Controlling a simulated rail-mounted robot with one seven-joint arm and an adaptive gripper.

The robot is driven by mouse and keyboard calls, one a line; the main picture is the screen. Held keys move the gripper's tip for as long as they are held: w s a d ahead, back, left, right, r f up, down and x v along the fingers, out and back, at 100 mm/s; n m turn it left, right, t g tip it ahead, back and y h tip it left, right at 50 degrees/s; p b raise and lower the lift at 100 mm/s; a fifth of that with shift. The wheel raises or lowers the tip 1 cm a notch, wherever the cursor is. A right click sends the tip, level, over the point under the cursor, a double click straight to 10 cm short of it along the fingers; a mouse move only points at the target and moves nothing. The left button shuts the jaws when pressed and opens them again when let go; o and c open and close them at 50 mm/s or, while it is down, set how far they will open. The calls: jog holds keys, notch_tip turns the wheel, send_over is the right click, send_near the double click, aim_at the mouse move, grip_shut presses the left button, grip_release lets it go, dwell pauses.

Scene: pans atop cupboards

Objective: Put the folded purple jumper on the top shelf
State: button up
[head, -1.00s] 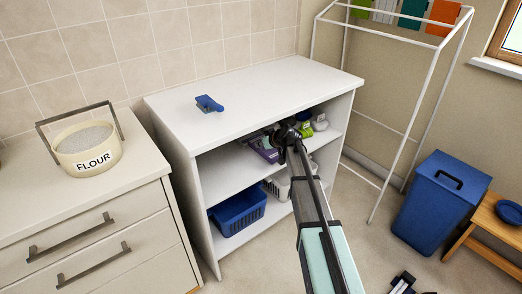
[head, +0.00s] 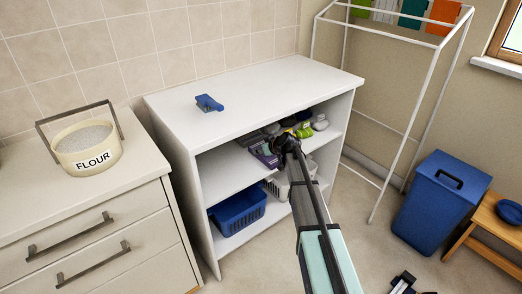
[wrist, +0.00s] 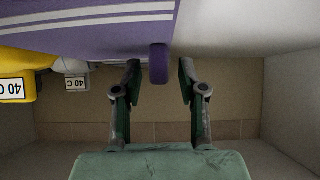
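The purple jumper (head: 264,154) lies on the middle shelf of the white shelf unit, partly hidden by my arm in the head view. In the wrist view the jumper (wrist: 100,25) is purple with white stripes and fills the upper left. A narrow purple piece of it (wrist: 158,64) hangs between my fingertips. My gripper (wrist: 159,75) is open, with a gap visible on both sides of that piece. In the head view my gripper (head: 286,143) is at the front of the middle shelf, just right of the jumper; its fingers are hard to make out there.
The white unit's top (head: 250,90) is mostly clear, with a small blue object (head: 208,103) on it. Bottles and packs (head: 305,129) stand right of the jumper. A blue basket (head: 238,211) and a pale basket (head: 277,183) sit below. A drying rack (head: 395,130) stands at right.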

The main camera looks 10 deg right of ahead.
jog(key=shift+r, duration=0.1)
jog(key=v, duration=1.2)
jog(key=s+a+f+m+g+h, duration=0.15)
jog(key=s+f+g, duration=0.25)
jog(key=s+f, duration=1.1)
jog(key=s+a+f+m+g, duration=0.2)
jog(key=s+a+f+g, duration=0.15)
jog(key=s+f, duration=1.2)
jog(key=s+d+f+g+h, duration=0.1)
jog(key=s+f, duration=0.3)
jog(key=s, duration=0.7)
jog(key=s+f+m+g+h, duration=0.1)
jog(key=s+f+g, duration=0.3)
jog(key=s, duration=0.7)
jog(key=s+d+f+m+g+h, duration=0.1)
jog(key=s+f+g, duration=0.2)
jog(key=s, duration=0.8)
jog(key=shift+s+d+f+h, duration=0.25)
jog(key=shift+d+f+h, duration=0.1)
jog(key=shift+f, duration=0.45)
jog(key=shift+r+g+p, duration=0.1)
jog(key=shift+g+p, duration=0.15)
jog(key=shift+p, duration=0.05)
notch_tip(320, 180, up, 13)
jog(key=p, duration=1.2)
jog(key=shift+p, duration=0.4)
